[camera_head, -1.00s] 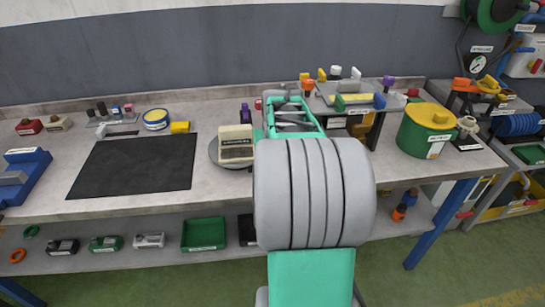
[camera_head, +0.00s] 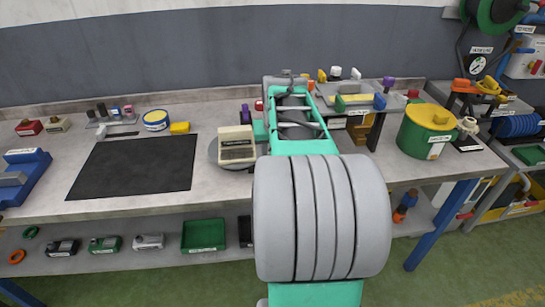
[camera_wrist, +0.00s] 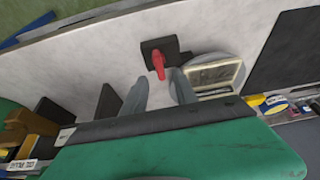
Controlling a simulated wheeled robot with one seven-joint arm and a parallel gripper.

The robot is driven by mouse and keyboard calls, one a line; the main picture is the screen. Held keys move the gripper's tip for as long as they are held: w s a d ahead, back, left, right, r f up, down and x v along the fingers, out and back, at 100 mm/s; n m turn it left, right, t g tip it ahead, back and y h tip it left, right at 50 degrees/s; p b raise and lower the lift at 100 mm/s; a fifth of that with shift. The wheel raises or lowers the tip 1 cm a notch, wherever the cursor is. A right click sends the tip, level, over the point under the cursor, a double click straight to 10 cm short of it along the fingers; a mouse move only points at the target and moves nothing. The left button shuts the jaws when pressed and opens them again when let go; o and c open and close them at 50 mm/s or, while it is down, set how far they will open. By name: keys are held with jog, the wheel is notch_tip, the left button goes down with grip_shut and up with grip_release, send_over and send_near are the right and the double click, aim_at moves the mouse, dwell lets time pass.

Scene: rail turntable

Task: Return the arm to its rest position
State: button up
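My gripper (camera_wrist: 158,92) shows in the wrist view as two grey fingers. They stand apart with bare bench between them, and I see nothing held. In the head view my own arm covers the fingers. A black block with a red lever (camera_wrist: 158,62) stands just beyond the fingertips in the wrist view. The round grey turntable (camera_head: 214,156) carries a beige box (camera_head: 236,145) on the bench, left of my arm. The box also shows right beside the right finger in the wrist view (camera_wrist: 216,76).
A black mat (camera_head: 135,166) lies left on the bench (camera_head: 215,112). A small raised stand (camera_head: 345,103) with coloured parts is close right of my arm. A green drum with a yellow lid (camera_head: 425,132) stands farther right. A lower shelf holds a green tray (camera_head: 203,234).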

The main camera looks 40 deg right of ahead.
jog(key=v, duration=0.3)
jog(key=shift+r, duration=0.1)
jog(key=s+a+f+g+y, duration=0.2)
jog(key=s+a+f, duration=0.6)
jog(key=f, duration=0.2)
jog(key=a+r+n, duration=0.1)
jog(key=a+n, duration=0.2)
jog(key=a, duration=0.7)
jog(key=a+r+n+t, duration=0.1)
jog(key=a+n, duration=0.2)
jog(key=a, duration=0.8)
jog(key=shift+a+r+n+y+p, duration=0.25)
jog(key=shift+r+n+y+p, duration=0.05)
jog(key=shift+r+n+p, duration=0.15)
